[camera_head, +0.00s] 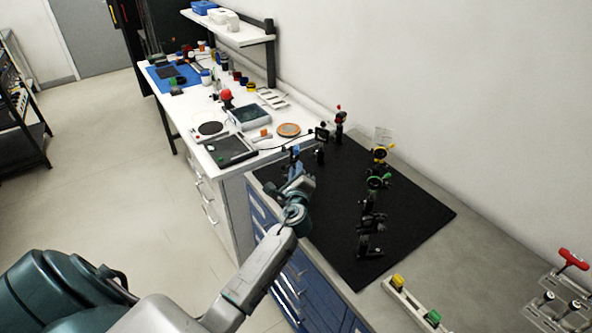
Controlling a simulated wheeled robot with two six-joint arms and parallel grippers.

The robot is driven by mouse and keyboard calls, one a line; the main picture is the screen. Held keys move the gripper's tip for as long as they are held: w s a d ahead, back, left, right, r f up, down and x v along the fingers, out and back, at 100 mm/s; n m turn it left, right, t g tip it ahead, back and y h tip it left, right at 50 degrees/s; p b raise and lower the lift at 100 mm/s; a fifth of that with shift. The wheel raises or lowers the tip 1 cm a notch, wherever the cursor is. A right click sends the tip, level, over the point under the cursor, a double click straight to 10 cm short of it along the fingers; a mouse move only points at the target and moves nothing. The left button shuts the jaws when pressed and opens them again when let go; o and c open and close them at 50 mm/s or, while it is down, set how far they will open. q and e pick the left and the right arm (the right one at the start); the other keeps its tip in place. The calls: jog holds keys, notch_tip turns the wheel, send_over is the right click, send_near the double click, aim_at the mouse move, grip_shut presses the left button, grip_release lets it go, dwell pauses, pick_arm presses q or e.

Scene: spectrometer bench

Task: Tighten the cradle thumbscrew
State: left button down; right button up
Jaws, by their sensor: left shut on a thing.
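My left gripper (294,158) is over the left edge of the black mat (335,245), with its arm coming in from the lower left. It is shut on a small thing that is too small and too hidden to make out. I cannot pick out the cradle or its thumbscrew with certainty. My right gripper is not in view.
A red-topped post (340,118) stands at the mat's back corner. A white bench (180,110) with several small items lies beyond. A rail with yellow and green blocks (413,302) and a rack with a red-handled tool (573,259) are at the lower right.

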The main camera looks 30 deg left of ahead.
pick_arm(q)
jog(key=shift+f, duration=0.15)
jog(key=c, duration=1.4)
grip_release()
jog(key=b+v, duration=0.3)
jog(key=v, duration=0.8)
jog(key=shift+b, duration=0.35)
